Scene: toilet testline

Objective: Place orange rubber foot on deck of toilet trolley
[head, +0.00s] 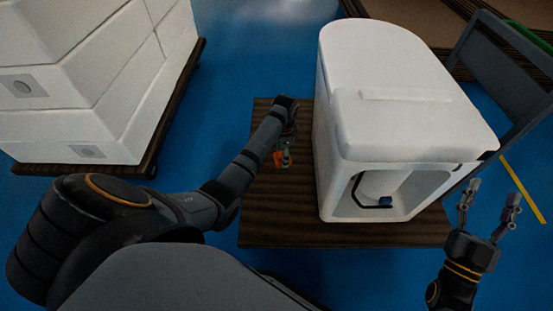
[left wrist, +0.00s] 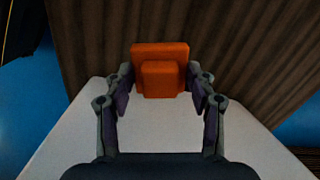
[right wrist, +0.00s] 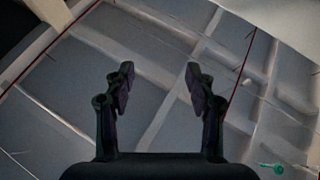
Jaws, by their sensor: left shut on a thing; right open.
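The orange rubber foot (left wrist: 160,75) is a stepped block between the fingertips of my left gripper (left wrist: 160,90) in the left wrist view. That gripper is shut on it. In the head view the foot (head: 279,158) shows as a small orange patch beside the left gripper (head: 286,155). Both are over the brown ribbed deck (head: 290,232) of the toilet trolley, left of the white toilet (head: 400,85). I cannot tell whether the foot touches the deck. My right gripper (head: 489,196) is open and empty, right of the toilet. It also shows open in the right wrist view (right wrist: 160,85).
The toilet stands on the deck and blocks its right part. A strip of deck left of it is bare. Stacked white boxes (head: 100,80) stand on another dark pallet at the far left. A grey panel (head: 500,75) stands at the right. Blue floor (head: 215,100) lies between.

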